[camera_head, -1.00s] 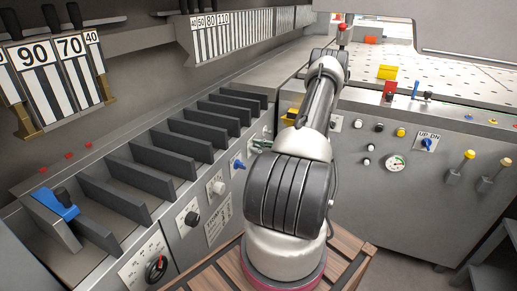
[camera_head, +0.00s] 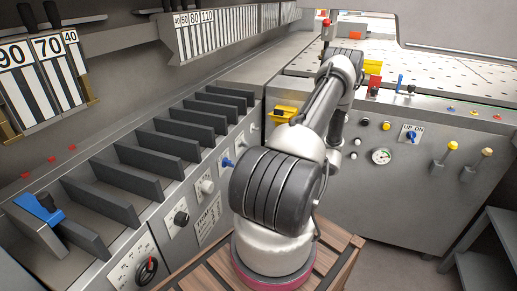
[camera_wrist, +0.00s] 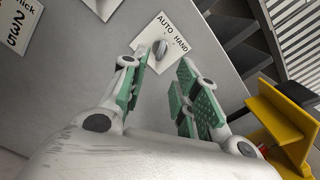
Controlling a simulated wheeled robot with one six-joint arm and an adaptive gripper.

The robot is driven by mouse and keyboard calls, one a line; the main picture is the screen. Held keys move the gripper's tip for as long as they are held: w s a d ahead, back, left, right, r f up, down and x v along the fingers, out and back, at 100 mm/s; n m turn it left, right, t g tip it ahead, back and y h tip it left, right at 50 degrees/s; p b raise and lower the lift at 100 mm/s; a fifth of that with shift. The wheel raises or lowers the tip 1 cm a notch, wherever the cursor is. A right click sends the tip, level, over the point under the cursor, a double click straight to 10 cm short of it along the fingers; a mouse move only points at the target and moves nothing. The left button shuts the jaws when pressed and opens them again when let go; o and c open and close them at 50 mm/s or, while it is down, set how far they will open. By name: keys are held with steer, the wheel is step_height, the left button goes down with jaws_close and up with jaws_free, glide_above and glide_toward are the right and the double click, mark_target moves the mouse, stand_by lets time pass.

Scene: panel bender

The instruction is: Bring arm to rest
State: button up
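My arm (camera_head: 283,185) stands on its base in the middle of the head view, bent at the elbow, with its forearm angled down behind the upper link. My gripper is hidden behind the arm in the head view. In the wrist view my gripper (camera_wrist: 160,82) shows two fingers with green pads, spread apart with nothing between them. Beyond the fingers is a grey panel with an AUTO/HAND selector switch (camera_wrist: 160,48). The fingers appear apart from the switch, but the exact distance is hard to tell.
A yellow bracket (camera_wrist: 285,125) is at the right of the wrist view. Slotted grey dividers (camera_head: 140,168) and a knob panel run along the left. A control cabinet (camera_head: 400,200) with levers and a gauge (camera_head: 381,156) stands right. Floor shows at lower right.

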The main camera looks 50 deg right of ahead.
steer(key=shift+s+d, duration=0.25)
steer(key=shift+s, duration=0.4)
